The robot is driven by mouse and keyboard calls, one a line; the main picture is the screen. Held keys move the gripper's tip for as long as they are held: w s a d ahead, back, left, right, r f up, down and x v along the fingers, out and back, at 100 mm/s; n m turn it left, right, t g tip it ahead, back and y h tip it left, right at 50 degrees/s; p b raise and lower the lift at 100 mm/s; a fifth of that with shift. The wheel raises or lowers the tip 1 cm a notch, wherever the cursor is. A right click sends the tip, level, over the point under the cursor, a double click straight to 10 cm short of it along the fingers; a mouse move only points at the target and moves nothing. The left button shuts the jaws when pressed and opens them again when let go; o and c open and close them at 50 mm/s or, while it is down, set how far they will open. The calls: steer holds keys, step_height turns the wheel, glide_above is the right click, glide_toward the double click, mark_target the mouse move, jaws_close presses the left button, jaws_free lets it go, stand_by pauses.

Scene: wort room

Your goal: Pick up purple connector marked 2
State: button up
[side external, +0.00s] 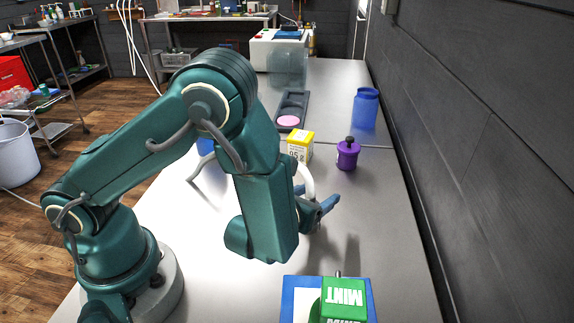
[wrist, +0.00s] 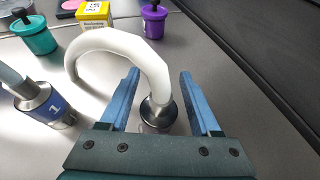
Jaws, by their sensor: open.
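A white curved hose (wrist: 118,42) arches over the table in the wrist view, and part of it shows beside my arm in the side view (side external: 307,180). At the left is a connector with a blue band marked 1 (wrist: 50,106). My gripper (wrist: 159,76) is open, its blue fingers on either side of the metal end, with gaps showing. In the side view my gripper (side external: 328,207) is low over the table.
A purple lidded pot (side external: 348,155), a yellow box (side external: 300,146) and a teal pot (wrist: 36,36) stand beyond the hose. A blue jar (side external: 366,110) is farther back. A green MINT box (side external: 344,300) is at the front. A dark wall (side external: 490,150) borders the right side.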

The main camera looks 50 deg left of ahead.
jaws_close()
steer(key=shift+r, duration=0.1)
stand_by(0.3)
